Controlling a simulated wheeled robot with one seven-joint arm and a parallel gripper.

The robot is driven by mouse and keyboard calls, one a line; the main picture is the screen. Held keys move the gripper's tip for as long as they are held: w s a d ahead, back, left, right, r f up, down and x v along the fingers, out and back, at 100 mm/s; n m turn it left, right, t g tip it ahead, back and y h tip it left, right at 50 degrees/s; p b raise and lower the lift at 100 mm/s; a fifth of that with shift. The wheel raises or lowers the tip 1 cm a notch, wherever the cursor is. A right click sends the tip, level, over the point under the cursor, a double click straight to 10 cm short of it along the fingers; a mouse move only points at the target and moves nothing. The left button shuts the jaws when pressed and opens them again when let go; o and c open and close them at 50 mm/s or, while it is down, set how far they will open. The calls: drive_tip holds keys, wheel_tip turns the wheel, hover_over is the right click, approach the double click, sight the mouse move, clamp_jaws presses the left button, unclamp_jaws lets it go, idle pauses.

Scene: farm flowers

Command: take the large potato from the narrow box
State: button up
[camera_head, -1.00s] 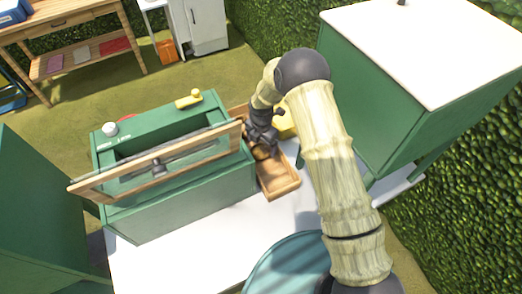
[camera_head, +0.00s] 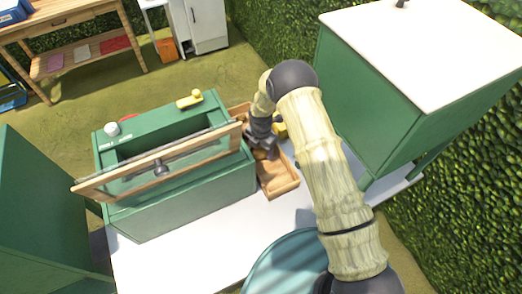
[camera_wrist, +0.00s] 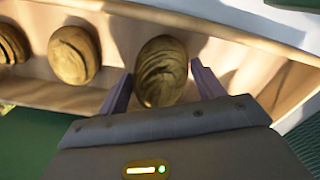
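The narrow wooden box (camera_head: 284,184) stands on the white table, along the right side of the green planter box. In the wrist view, potatoes lie in a row in the box (camera_wrist: 250,62). One potato (camera_wrist: 160,70) looks largest and lies between the two fingers of my gripper (camera_wrist: 163,88). A second potato (camera_wrist: 74,54) lies to its left, and a third (camera_wrist: 12,44) is cut by the left edge. My gripper (camera_head: 263,152) is open and reaches down into the box. The fingers flank the potato; I cannot tell if they touch it. In the head view my gripper hides the potatoes.
The green planter box (camera_head: 180,198) with a raised wood-framed lid (camera_head: 120,180) stands close left of my gripper. A yellow object (camera_head: 280,130) is partly hidden behind my arm. A green cabinet (camera_head: 370,110) stands to the right. The table front (camera_head: 190,262) is clear.

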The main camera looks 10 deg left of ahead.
drive_tip(key=c, duration=0.7)
drive_tip(key=shift+o, duration=0.2)
drive_tip(key=shift+r, duration=0.1)
wheel_tip(320, 180, up, 10)
drive_tip(key=shift+f+b, duration=0.1)
drive_tip(key=shift+b, duration=1)
